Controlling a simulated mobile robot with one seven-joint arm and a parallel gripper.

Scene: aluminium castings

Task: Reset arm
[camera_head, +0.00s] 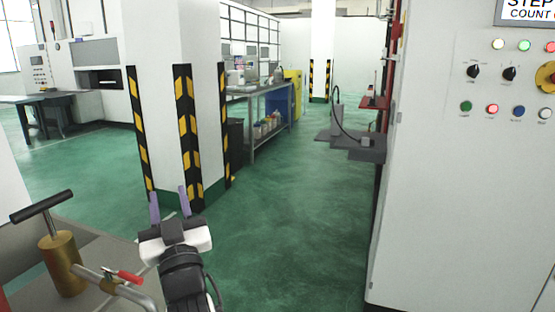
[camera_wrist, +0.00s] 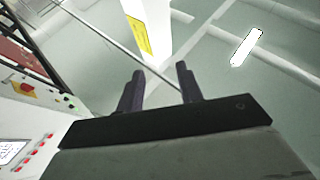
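My gripper (camera_head: 169,206) shows at the lower middle left of the head view, white and black with two purple-grey fingers pointing up and away. The fingers stand apart with nothing between them.
A brass valve (camera_head: 63,262) with a T-handle and red lever stands on a grey surface at lower left. A white control cabinet (camera_head: 450,190) fills the right. A pillar (camera_head: 160,100) with striped guards rises behind my gripper. Green floor (camera_head: 290,220) lies clear between.

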